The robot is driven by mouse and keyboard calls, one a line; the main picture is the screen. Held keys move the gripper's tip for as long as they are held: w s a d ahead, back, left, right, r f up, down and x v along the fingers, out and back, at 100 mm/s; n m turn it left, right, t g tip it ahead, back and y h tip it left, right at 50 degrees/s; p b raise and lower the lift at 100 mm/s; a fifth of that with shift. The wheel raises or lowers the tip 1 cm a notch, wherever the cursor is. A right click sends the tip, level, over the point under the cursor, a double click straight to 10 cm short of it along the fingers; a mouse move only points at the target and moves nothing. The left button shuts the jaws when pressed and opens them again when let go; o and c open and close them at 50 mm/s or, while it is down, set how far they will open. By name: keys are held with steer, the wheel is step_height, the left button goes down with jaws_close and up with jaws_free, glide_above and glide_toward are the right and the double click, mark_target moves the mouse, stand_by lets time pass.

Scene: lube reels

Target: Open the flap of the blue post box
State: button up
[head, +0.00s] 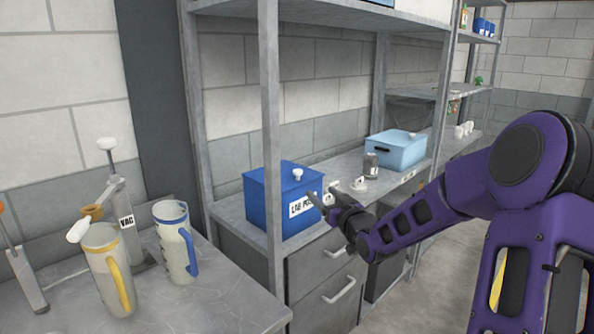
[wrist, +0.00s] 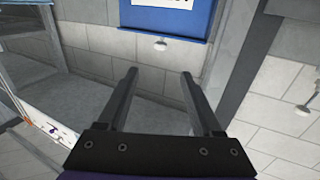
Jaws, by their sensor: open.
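The blue post box (head: 266,205) stands on the metal shelf in the head view. It has a white label on its front and a white knob (head: 298,173) on its lid. The lid looks shut. In the wrist view the box (wrist: 188,22) appears upside down at the top edge, cut off, with its knob (wrist: 160,44) below the label. My gripper (head: 322,193) is in front of the label at the box's right. In the wrist view my gripper (wrist: 158,72) is open, with nothing between its fingers. Contact with the box cannot be told.
A light blue box (head: 398,153), a dark jar (head: 371,164) and small white items stand farther along the shelf. A shelf post (head: 271,120) rises in front of the blue box. Jugs (head: 176,245) stand on the near table at left. Drawers (head: 325,265) lie below the shelf.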

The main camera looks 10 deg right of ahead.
mark_target(300, 173)
steer(key=p+x, duration=0.1)
steer(key=x, duration=1.6)
steer(key=shift+w+a, duration=0.1)
steer(key=shift+a, duration=0.05)
jaws_close()
stand_by(0.8)
